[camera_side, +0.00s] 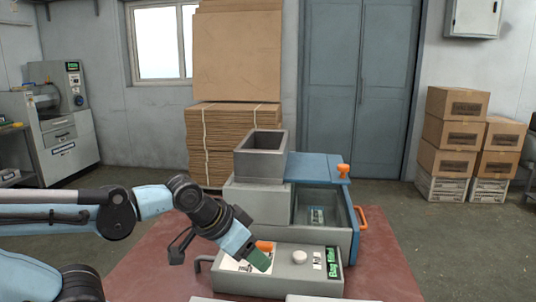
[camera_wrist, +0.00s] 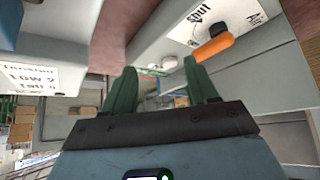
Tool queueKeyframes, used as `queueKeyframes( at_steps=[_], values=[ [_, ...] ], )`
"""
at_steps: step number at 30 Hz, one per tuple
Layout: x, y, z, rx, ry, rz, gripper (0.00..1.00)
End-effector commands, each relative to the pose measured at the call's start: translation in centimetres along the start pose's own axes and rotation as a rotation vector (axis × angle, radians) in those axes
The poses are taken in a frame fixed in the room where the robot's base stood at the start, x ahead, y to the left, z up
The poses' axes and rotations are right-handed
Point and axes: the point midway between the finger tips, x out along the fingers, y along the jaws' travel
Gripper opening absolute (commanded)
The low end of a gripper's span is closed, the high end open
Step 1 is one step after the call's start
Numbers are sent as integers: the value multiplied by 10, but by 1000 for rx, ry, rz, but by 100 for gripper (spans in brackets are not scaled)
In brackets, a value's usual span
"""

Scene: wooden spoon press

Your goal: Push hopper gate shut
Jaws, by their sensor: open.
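The grey hopper (camera_side: 262,155) stands open-topped on the machine in the side view. A blue plate (camera_side: 315,167) with an orange knob (camera_side: 343,170) sticks out to its right; I cannot tell for sure that this is the gate. My gripper (camera_side: 262,261) is low in front of the machine, at the left part of the grey control box (camera_side: 290,272). An orange lever (camera_side: 264,246) is just behind the fingers. In the wrist view my green fingers (camera_wrist: 160,70) are spread with nothing between them, and the orange lever (camera_wrist: 212,45) is beyond them to the right.
Below the blue plate is an open bin with an orange handle (camera_side: 362,217). The control box carries a white knob (camera_side: 299,257) and a green display (camera_side: 332,262). The red table top (camera_side: 380,270) is clear at right. Cardboard boxes (camera_side: 455,135) stand far behind.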

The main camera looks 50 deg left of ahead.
Motion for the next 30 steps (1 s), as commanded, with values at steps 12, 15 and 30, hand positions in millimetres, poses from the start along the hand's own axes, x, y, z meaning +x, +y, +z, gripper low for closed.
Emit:
queueKeyframes(
  at_steps=[12,15,30],
  values=[
    [-1,-1,-8,25,-14,-17,29],
    [-3,-3,-23,73,-41,-52,14],
    [7,-8,-141,383,-184,-365,0]
  ],
)
